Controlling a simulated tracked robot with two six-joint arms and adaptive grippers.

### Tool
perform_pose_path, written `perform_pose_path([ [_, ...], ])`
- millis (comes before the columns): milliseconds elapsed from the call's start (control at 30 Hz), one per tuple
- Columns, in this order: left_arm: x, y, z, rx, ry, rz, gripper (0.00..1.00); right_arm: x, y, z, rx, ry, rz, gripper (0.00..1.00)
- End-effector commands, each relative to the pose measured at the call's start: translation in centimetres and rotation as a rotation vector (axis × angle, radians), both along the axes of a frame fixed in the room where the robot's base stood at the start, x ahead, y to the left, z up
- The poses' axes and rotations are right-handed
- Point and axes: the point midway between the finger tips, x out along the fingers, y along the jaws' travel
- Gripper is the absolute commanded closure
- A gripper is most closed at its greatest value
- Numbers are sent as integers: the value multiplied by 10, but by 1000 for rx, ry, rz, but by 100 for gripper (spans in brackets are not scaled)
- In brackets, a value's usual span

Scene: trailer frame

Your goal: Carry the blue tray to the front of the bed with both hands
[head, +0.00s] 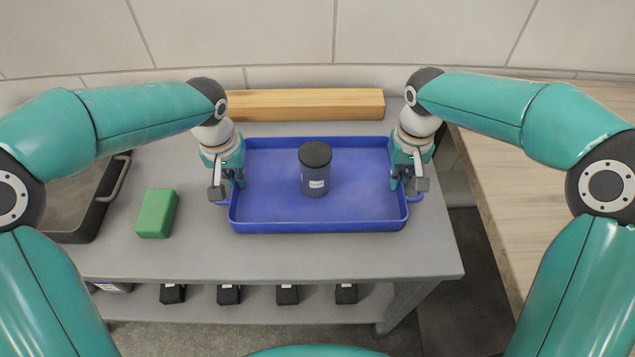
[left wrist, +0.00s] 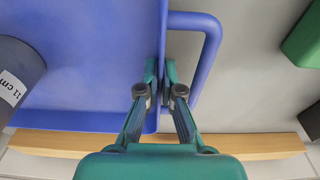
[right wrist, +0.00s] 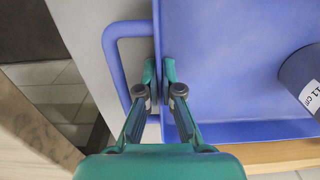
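The blue tray (head: 270,212) is level over the grey bench top and appears to rest on it. A dark blue canister (head: 316,178) with a black lid stands upright in it; its label reads 11 cm in the right wrist view (right wrist: 300,75). My left gripper (head: 228,180) is at the tray's left side, its fingers closed around the side wall beside the loop handle (left wrist: 212,50). My right gripper (head: 406,180) pinches the right side wall the same way, beside the other handle (right wrist: 112,65). The fingertips' lower ends are partly hidden in the head view.
A green block (head: 157,213) and a dark-rimmed pan (head: 90,205) lie left of the tray. A wooden beam (head: 305,104) lies behind it. A wooden worktop (head: 540,190) stands right, across a gap. Bare bench (head: 300,258) lies in front; several black objects (head: 287,294) sit below.

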Motion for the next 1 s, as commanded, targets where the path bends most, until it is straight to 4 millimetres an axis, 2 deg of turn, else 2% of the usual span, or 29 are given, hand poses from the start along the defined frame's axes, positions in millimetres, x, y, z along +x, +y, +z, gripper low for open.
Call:
perform_pose_path([
  [567,1,1,5,-1,-4,2,100,1,0,5,0,-3,0,100],
  [1000,0,1,38,0,-4,2,100,1,1,38,0,-3,1,100],
])
